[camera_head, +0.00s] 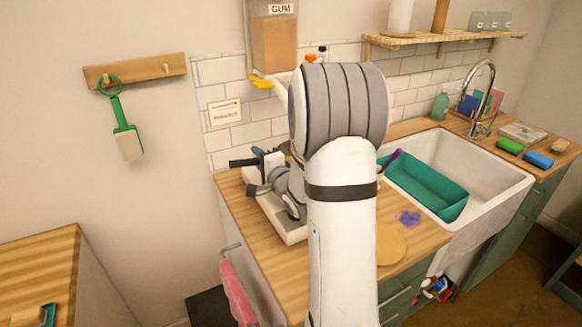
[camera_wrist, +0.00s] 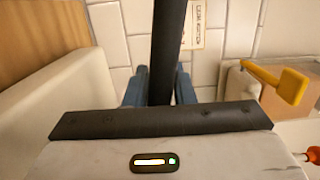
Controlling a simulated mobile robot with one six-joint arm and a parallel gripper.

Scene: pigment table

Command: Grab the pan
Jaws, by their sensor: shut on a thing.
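My gripper (camera_wrist: 160,76) is shut on a dark, straight handle (camera_wrist: 168,30), which runs up between its two blue-grey fingers in the wrist view. I take this to be the pan's handle; the pan's body is not clearly visible. In the head view my gripper (camera_head: 258,155) is above the left part of the counter, near the tiled wall. A dark handle (camera_head: 241,163) sticks out to its left there. My arm hides much of what lies behind it.
A pale tray-like thing (camera_head: 290,236) stands on the wooden counter (camera_head: 283,262) below my wrist. A gum dispenser (camera_head: 273,40) with a yellow lever (camera_wrist: 292,85) hangs close by. The white sink (camera_head: 506,185) holds a teal bin (camera_head: 420,184).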

